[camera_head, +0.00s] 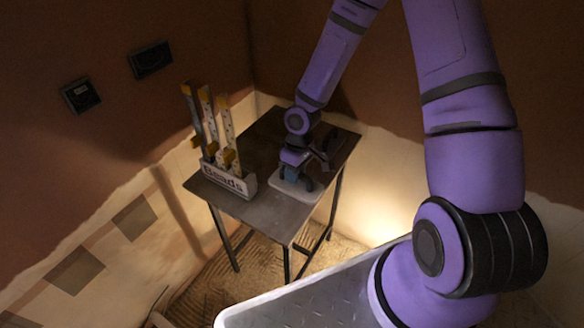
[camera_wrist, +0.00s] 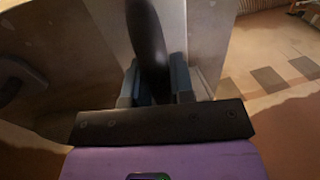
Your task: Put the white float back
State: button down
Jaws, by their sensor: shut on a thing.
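The white float (camera_head: 309,194) shows as a pale flat plate at the front right edge of the small dark table (camera_head: 217,197). My gripper (camera_head: 293,176) is directly above the plate. In the wrist view my gripper (camera_wrist: 157,85) has its grey-blue fingers closed on both sides of a thick black handle (camera_wrist: 146,30). The pale plate (camera_wrist: 108,22) lies beyond the handle there. The gripper and wrist hide much of the float in the head view. I cannot tell whether the plate touches the tabletop.
A box lettered "Beads" (camera_head: 229,182) stands on the table's left side, holding several tall upright strips. A dark object (camera_head: 343,139) lies at the table's right rear. Two dark wall boxes (camera_head: 80,95) are at left. Bare tabletop shows toward the back.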

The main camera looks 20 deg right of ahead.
aim_at(294, 187)
jog(key=shift+f, duration=2.65)
jog(key=shift+f, duration=0.35)
jog(key=c, duration=0.9)
grip_release()
jog(key=shift+w+d+r, duration=0.15)
jog(key=shift+d+r, duration=0.05)
jog(key=shift+r, duration=1.1)
jog(key=shift+w+d+r, duration=0.15)
jog(key=shift+d+r, duration=0.1)
jog(key=shift+r, duration=1.1)
jog(key=shift+w+d+r, duration=0.15)
jog(key=shift+d+r, duration=0.05)
jog(key=shift+r, duration=1.1)
